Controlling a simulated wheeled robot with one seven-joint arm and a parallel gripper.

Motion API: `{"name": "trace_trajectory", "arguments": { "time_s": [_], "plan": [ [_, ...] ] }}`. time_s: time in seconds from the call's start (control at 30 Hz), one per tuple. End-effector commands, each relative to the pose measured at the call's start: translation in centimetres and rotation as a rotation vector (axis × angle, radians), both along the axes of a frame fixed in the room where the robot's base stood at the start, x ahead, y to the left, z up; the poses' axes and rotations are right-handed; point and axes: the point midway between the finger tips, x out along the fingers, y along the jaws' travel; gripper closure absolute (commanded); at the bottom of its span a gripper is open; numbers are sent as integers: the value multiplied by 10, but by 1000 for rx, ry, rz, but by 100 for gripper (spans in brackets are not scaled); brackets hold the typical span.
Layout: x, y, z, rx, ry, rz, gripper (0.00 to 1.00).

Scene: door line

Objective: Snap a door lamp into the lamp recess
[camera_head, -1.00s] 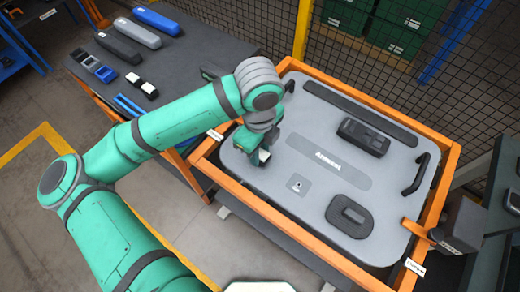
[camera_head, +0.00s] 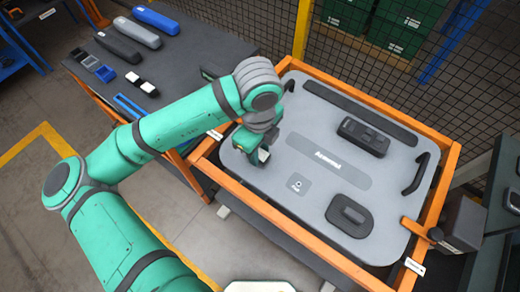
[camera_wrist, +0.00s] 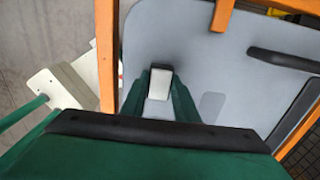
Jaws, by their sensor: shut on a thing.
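My gripper (camera_head: 262,152) is low over the left part of the grey door panel (camera_head: 245,170), close to its surface. In the wrist view my gripper (camera_wrist: 160,76) is shut on a small lamp (camera_wrist: 159,82) with a white face and a dark end. A sliver of the white lamp (camera_head: 264,155) also shows in the head view. I cannot tell whether the lamp touches the panel. I cannot make out the lamp recess; my gripper and arm hide part of the panel. Small white and black lamps (camera_head: 142,83) lie on the dark table.
An orange frame (camera_head: 290,228) surrounds the panel. The panel bears a black switch unit (camera_head: 364,136), a dark oval part (camera_head: 349,215), a small square plate (camera_head: 297,184) and a black handle (camera_head: 415,174). A dark table (camera_head: 190,55) with several long handles stands at the left.

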Motion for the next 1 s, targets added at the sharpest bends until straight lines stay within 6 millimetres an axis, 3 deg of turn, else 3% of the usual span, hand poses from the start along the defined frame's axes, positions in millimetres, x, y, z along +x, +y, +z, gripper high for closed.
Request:
{"name": "trace_trajectory", "arguments": {
  "time_s": [1.0],
  "plan": [
    [0,-2,-10,0,0,-4,100]
  ]
}}
